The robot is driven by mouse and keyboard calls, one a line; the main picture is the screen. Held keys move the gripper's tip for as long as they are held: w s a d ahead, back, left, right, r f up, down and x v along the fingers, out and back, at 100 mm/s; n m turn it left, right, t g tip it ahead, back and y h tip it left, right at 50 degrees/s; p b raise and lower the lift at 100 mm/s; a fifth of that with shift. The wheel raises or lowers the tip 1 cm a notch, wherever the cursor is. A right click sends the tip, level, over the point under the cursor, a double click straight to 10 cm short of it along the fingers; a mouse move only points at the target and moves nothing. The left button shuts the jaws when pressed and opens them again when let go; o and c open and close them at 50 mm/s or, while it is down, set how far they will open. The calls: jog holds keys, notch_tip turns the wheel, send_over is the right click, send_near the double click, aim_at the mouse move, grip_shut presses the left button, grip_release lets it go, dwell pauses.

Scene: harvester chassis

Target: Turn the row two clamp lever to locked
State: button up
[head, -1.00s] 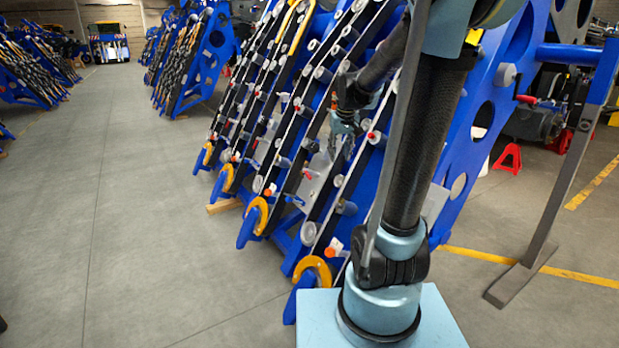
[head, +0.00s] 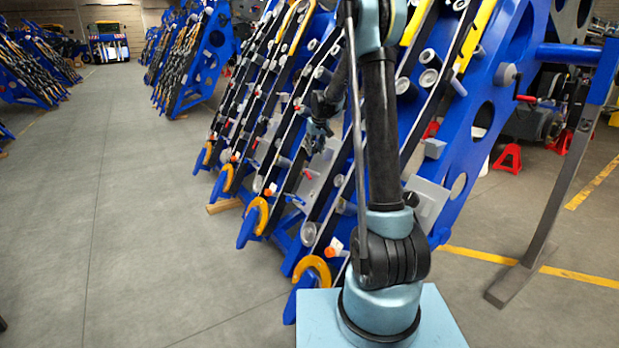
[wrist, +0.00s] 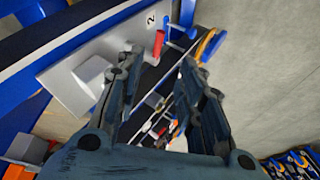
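A red lever (wrist: 158,43) stands out from a grey plate (wrist: 66,88) marked "2" in the wrist view. A short red lever (head: 309,175) also shows below my gripper in the head view; I cannot tell if it is the same one. My gripper (wrist: 161,57) is open and empty, its fingers pointing toward the plate. The red lever appears between the fingertips, nearer the left one, with no clear contact. In the head view my gripper (head: 318,140) hangs in front of the sloping rows. The locked mark cannot be made out.
A grey block (wrist: 92,72) sticks out of the plate beside my left finger. A blue rod (wrist: 178,30) lies just beyond the red lever. Yellow hooked row ends (head: 312,268) stick out low. The grey floor (head: 130,220) to the left is clear.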

aim_at(309, 176)
jog(key=x, duration=1.2)
jog(key=w+x, duration=0.1)
jog(key=x, duration=0.5)
jog(key=shift+w+a, duration=0.1)
jog(key=shift+a, duration=0.1)
grip_shut()
